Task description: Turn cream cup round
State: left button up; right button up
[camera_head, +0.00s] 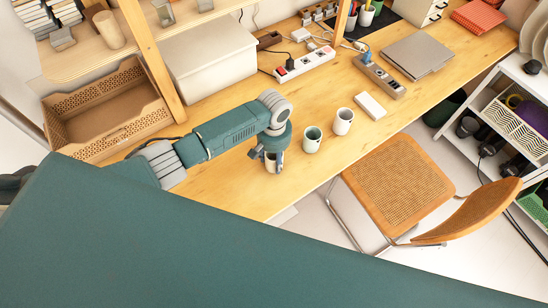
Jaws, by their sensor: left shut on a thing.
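My left gripper (270,153) reaches down from above at the front of the wooden desk (237,185). It is shut on a cream cup (273,167), which stands upright on the desk or very close to it. The gripper hides much of the cup's upper part, and I cannot see its handle. A pale green cup (312,141) stands upright just to the right. A whitish cup (344,121) stands beyond that. My right gripper is not in view.
A white box (368,106), a grey laptop (417,55) and power strips (305,66) lie farther along the desk. A brown crate (105,105) and a white storage box (208,65) stand at left. A cane chair (397,185) stands at the front edge.

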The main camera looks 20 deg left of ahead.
pick_arm(q)
jog(key=shift+f, duration=0.2)
jog(key=o, duration=1.4)
jog(key=shift+c, duration=0.2)
notch_tip(320, 180, up, 12)
